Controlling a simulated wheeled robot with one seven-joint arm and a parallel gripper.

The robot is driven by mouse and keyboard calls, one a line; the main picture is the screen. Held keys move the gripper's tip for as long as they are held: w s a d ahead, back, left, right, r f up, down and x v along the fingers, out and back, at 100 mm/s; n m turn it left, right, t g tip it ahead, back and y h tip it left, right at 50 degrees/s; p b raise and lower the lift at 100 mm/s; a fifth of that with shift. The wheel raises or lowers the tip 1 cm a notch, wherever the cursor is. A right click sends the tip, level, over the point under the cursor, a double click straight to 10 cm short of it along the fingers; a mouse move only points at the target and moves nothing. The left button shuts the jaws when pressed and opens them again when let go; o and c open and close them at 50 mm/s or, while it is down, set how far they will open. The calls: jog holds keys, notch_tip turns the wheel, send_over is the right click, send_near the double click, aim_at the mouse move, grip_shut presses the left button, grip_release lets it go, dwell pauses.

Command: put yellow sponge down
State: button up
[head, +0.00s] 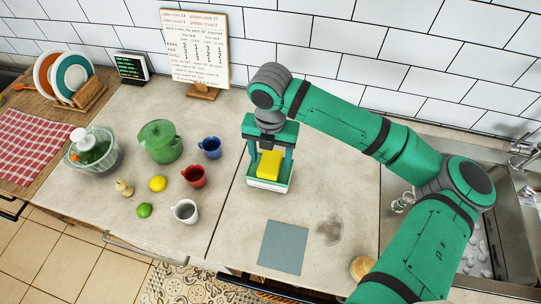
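The yellow sponge (269,164) is below the palm of my green and dark gripper (269,158), between its two fingers. The fingers reach down on either side of it. I cannot tell whether they press on it or stand slightly apart. A small white tray or holder (267,186) with a green inside is directly under the sponge on the counter. The sponge's lower end is at or just above this holder, and whether it rests there is unclear. The gripper partly hides the holder's back.
A grey-blue mat (283,247) lies at the counter front, beside a wet stain (330,230). Red (194,176), blue (210,147) and white (186,211) mugs and a green pitcher (160,141) stand left. A sink (510,235) is right. A recipe board (196,48) stands behind.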

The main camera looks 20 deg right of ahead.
aim_at(270, 161)
notch_tip(270, 161, up, 13)
dwell(0.8)
jog(key=shift+f, duration=0.15)
dwell(0.3)
